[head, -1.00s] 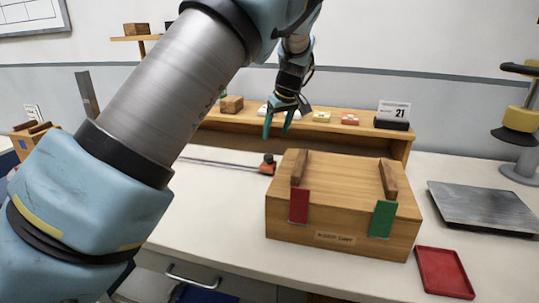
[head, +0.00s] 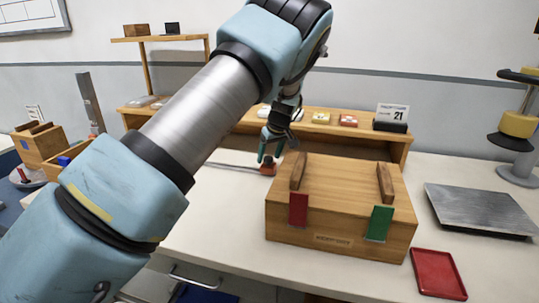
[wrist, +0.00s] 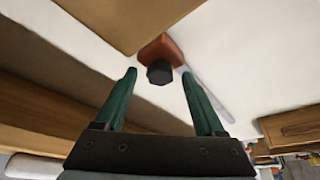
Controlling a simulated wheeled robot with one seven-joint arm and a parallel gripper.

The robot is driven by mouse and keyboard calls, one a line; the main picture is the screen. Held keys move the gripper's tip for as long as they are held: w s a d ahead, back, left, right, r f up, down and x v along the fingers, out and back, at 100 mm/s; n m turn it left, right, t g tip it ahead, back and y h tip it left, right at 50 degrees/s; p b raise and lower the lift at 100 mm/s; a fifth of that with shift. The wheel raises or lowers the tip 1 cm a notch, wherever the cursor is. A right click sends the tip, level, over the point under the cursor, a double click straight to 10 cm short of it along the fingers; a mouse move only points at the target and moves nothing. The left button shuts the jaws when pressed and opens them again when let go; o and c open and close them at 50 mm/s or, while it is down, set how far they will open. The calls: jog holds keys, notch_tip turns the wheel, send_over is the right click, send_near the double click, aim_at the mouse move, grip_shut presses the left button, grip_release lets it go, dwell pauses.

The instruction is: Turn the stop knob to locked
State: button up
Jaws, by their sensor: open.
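The stop is a small orange block (wrist: 158,47) with a black knob (wrist: 159,73), at the end of a thin metal rail (wrist: 208,95). In the head view the orange block (head: 268,169) sits left of the wooden box, partly behind my fingertips, and its knob is hidden or too small to tell. My gripper (head: 268,157) points down above the stop, with its green fingers open and empty. In the wrist view my gripper (wrist: 159,74) shows one finger on each side of the knob. I cannot tell how far above the knob the fingertips are.
A wooden box (head: 340,215) with red and green tabs stands close to the right of the stop. A wooden shelf (head: 365,143) runs behind it. A red tray (head: 437,274) and a metal plate (head: 480,210) lie farther right. The bench left of the box is mostly clear.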

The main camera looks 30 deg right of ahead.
jog(key=shift+c, duration=0.2)
grip_shut()
